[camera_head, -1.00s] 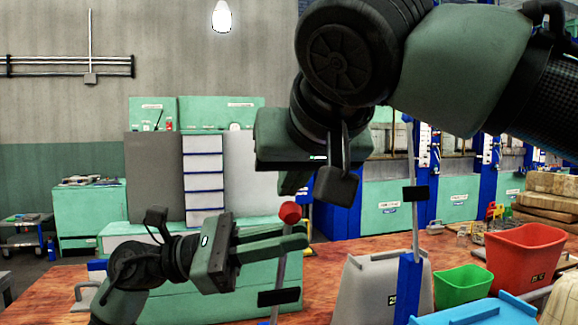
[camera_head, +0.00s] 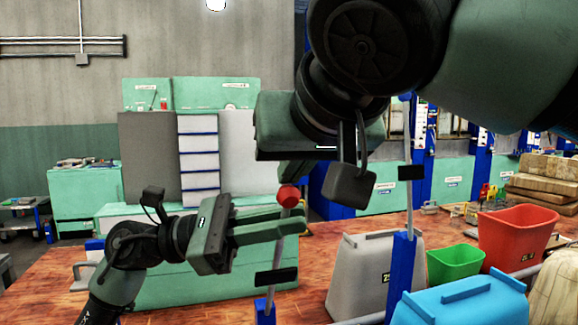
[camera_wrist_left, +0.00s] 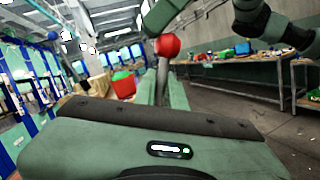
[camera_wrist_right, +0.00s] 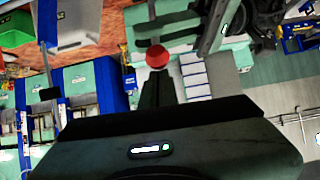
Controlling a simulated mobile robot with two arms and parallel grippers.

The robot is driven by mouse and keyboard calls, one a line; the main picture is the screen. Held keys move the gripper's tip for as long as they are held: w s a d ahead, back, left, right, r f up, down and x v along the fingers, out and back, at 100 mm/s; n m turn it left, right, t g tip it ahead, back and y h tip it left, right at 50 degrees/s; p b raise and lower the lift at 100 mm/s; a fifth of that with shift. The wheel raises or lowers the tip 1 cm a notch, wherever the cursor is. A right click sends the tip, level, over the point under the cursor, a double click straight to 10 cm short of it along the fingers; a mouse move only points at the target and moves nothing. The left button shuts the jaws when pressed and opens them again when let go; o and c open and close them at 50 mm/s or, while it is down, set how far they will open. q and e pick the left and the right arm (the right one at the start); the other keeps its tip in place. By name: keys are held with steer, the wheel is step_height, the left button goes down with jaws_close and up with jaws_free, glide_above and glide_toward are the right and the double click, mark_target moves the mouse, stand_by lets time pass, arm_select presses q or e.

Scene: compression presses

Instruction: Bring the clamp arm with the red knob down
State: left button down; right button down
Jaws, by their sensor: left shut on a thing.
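The red knob (camera_head: 288,195) tops a thin grey clamp arm (camera_head: 278,254), which stands nearly upright, leaning slightly, in a blue mount (camera_head: 264,308). A black band crosses the arm below the knob. My left gripper (camera_head: 300,222) is shut on the arm just below the knob. The left wrist view shows the knob (camera_wrist_left: 167,46) beyond the fingertips, with the arm between the fingers. My right gripper (camera_head: 292,176) hangs just above the knob, its fingers together. In the right wrist view the knob (camera_wrist_right: 158,56) appears past the fingertips; whether they touch is unclear.
A second upright lever (camera_head: 409,185) with a blue post (camera_head: 401,270) stands to the right. Grey (camera_head: 362,285), green (camera_head: 456,263), red (camera_head: 517,238) and blue (camera_head: 462,303) bins crowd the table's right. A green press body (camera_head: 190,285) stands behind the left gripper.

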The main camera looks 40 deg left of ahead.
arm_select(q)
steer(key=shift+w+a+r+t, duration=0.3)
steer(key=shift+a+r+t, duration=0.15)
steer(key=shift+a, duration=0.15)
arm_select(e)
steer(key=shift+s+f, duration=0.25)
steer(key=shift+f, duration=0.25)
arm_select(q)
steer(key=c, duration=1.5)
jaws_free()
steer(key=shift+d, duration=0.1)
arm_select(e)
steer(key=shift+d, duration=0.1)
arm_select(q)
steer(key=shift+d, duration=0.1)
